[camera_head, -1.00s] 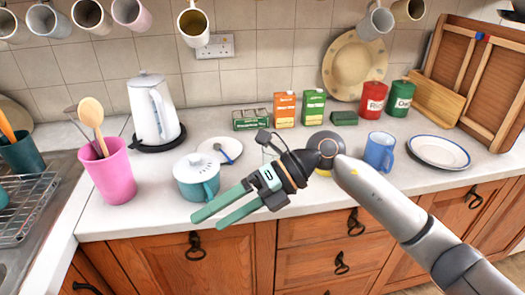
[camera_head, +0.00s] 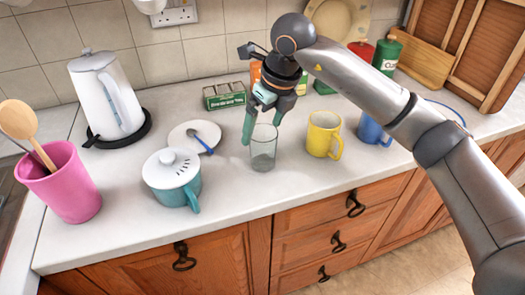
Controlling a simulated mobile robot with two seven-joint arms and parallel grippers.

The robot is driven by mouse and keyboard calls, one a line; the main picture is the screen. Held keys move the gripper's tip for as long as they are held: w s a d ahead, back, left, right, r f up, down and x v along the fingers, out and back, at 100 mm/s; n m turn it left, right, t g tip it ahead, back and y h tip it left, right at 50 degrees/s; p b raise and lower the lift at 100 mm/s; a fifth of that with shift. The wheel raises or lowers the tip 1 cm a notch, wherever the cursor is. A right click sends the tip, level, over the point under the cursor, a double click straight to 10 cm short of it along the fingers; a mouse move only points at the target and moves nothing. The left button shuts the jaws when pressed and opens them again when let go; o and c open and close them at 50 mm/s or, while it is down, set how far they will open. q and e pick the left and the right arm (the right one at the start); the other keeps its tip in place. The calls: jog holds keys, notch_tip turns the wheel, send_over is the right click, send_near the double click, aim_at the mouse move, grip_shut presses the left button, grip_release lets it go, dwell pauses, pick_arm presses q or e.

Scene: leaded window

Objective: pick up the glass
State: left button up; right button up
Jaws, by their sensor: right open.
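The glass (camera_head: 263,152) is a clear tumbler with a greyish base, standing upright on the white worktop near its front edge. My right gripper (camera_head: 262,127) points down at the glass with its green fingers apart. The left finger comes down beside the glass's rim, and the other is near the rim at the back right. I cannot tell whether the fingers touch the glass. My left gripper is out of view.
A yellow mug (camera_head: 323,135) stands close to the right of the glass, with a blue mug (camera_head: 372,131) beyond it. A teal lidded pot (camera_head: 173,180) and a plate with a spoon (camera_head: 186,137) are to the left. The front worktop (camera_head: 262,192) is clear.

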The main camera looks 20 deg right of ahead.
jog(key=shift+d+p+x, duration=0.2)
jog(key=shift+p+x, duration=0.15)
jog(key=shift+x, duration=2.7)
jog(key=c, duration=1.5)
